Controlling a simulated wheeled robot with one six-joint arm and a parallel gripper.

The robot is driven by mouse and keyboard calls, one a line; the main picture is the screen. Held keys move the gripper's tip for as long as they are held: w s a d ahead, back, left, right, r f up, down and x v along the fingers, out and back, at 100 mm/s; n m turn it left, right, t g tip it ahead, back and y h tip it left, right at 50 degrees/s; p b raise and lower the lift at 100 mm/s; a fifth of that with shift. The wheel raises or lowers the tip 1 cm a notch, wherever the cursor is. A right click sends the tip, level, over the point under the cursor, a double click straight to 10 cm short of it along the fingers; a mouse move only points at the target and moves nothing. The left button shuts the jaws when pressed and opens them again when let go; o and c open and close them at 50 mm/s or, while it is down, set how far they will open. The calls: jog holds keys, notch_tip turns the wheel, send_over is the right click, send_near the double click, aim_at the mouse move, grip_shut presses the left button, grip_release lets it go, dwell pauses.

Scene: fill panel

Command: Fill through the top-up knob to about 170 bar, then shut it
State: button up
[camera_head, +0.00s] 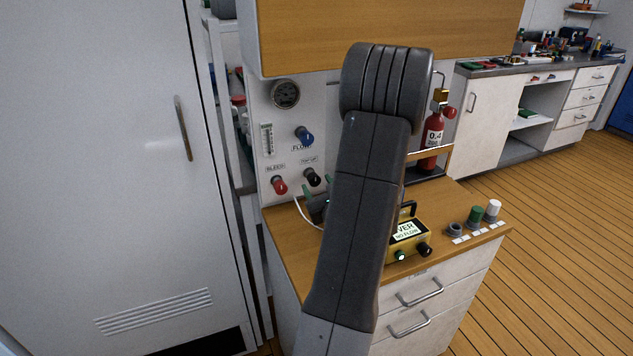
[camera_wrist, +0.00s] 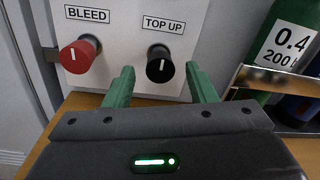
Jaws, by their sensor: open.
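The black top-up knob (camera_wrist: 160,66) is on the white panel under its TOP UP label, its white mark about upright. In the head view the knob (camera_head: 313,177) is small, just above my gripper. My gripper (camera_wrist: 159,70) is open, its two green fingers on either side of the knob; I cannot tell whether they touch it. The head view shows the gripper (camera_head: 319,192) partly behind my arm. The round gauge (camera_head: 286,93) is at the panel's top, too small to read. The red bleed knob (camera_wrist: 80,54), also in the head view (camera_head: 279,185), is left of the top-up knob.
A blue flow knob (camera_head: 304,135) and a flow tube (camera_head: 267,138) are higher on the panel. A red cylinder (camera_head: 432,142) stands in a rack on the right; the wrist view shows a green cylinder (camera_wrist: 290,42). A yellow box (camera_head: 407,236) sits on the wooden counter.

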jog(key=shift+x, duration=0.9)
jog(key=shift+c, duration=0.2)
